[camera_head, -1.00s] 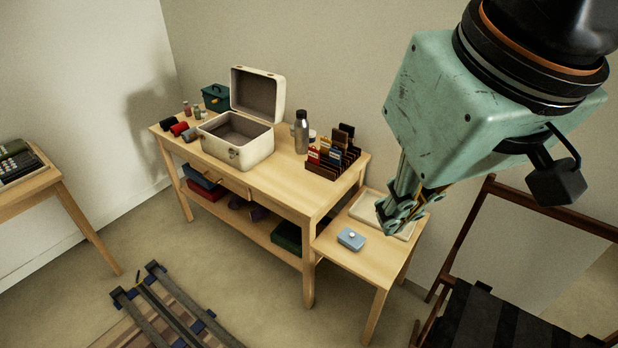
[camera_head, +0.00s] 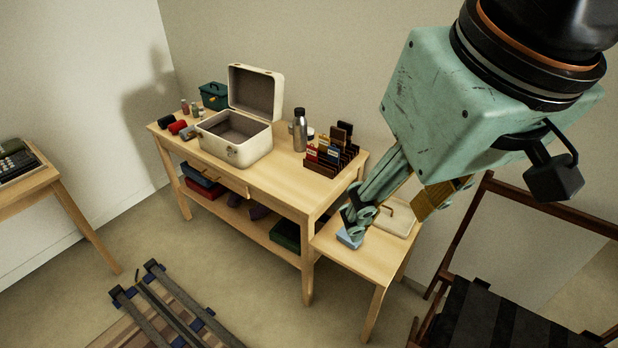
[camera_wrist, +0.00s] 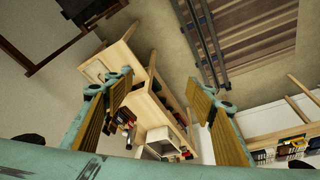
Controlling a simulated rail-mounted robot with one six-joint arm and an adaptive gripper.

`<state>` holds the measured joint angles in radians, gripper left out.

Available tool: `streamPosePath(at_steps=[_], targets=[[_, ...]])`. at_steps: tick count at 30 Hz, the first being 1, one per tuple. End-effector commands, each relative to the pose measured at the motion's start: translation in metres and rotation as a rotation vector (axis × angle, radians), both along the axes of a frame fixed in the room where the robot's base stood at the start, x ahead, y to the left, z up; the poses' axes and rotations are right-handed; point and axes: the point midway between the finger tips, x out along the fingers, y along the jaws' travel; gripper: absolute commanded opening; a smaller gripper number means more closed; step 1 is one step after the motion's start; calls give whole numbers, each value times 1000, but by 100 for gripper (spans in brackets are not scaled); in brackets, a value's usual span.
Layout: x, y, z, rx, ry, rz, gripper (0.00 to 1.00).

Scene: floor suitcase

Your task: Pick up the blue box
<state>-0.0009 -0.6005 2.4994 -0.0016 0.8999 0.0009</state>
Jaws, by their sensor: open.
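The small blue box (camera_head: 347,239) sits on the low side table (camera_head: 372,262), near its front left edge. In the head view my gripper (camera_head: 357,222) is over it, and the fingertips cover its upper part. I cannot tell whether they touch it. In the wrist view my gripper (camera_wrist: 166,84) is open, with its two fingers wide apart and nothing held between them. I cannot make out the blue box there; a finger may hide it.
A dark chair (camera_head: 480,312) stands at right.

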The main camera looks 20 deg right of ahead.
Motion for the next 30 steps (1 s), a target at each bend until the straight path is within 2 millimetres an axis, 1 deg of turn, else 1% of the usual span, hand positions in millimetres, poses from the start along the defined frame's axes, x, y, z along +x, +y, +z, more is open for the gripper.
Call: streamPosePath(at_steps=[1, 6, 7, 16, 20, 26, 30], targets=[[0, 0, 0, 0, 0, 0, 55], [0, 0, 0, 0, 0, 0, 71], [0, 0, 0, 0, 0, 0, 72], [0, 0, 0, 0, 0, 0, 72], [4, 0, 1, 1, 2, -4, 72], [18, 0, 3, 7, 11, -20, 72], [36, 0, 5, 14, 20, -40, 72]])
